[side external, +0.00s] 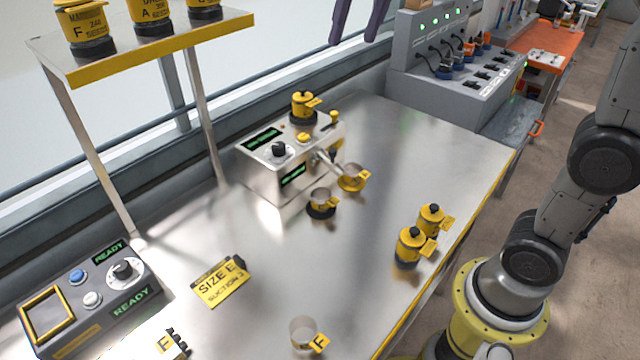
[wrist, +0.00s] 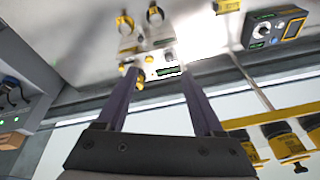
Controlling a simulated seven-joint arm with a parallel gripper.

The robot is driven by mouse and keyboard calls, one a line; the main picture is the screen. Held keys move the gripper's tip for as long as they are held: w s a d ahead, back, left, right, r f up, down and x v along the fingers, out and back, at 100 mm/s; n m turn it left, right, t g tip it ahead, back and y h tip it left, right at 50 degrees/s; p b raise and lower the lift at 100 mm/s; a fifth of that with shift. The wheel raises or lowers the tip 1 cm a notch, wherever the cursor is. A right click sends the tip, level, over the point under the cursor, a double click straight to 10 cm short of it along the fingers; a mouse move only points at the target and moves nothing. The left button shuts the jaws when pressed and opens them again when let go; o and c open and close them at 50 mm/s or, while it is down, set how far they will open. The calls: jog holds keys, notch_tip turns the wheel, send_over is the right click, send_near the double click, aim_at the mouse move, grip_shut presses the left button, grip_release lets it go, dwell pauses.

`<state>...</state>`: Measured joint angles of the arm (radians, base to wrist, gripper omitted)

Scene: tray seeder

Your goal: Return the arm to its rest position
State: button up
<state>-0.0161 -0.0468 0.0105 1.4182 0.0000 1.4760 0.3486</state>
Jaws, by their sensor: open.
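My gripper (side external: 354,41) shows at the top edge of the side external view, high over the back of the steel bench (side external: 400,160). Its two dark purple fingers point down and stand apart with nothing between them. In the wrist view the open fingers (wrist: 157,72) reach toward the seeder machine (wrist: 160,65). The silver seeder machine (side external: 265,165) stands on the bench, below and left of my gripper, with a yellow canister (side external: 303,106) on top. The upper part of my arm is cut off by the frame.
A shelf (side external: 150,45) with yellow canisters stands at the left. Two yellow canisters (side external: 410,248) (side external: 431,220) stand near the bench's right edge. A clear cup (side external: 303,333), a size sign (side external: 222,280) and a control box (side external: 90,290) are in front. A grey console (side external: 440,70) stands behind.

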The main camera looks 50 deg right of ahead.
jog(key=s+f+n+t, duration=0.15)
jog(key=s+f, duration=0.35)
jog(key=s, duration=0.8)
jog(key=s+f+n, duration=0.2)
jog(key=s+f, duration=0.4)
jog(key=f, duration=0.6)
jog(key=shift+d+t, duration=0.3)
jog(key=shift+t, duration=0.15)
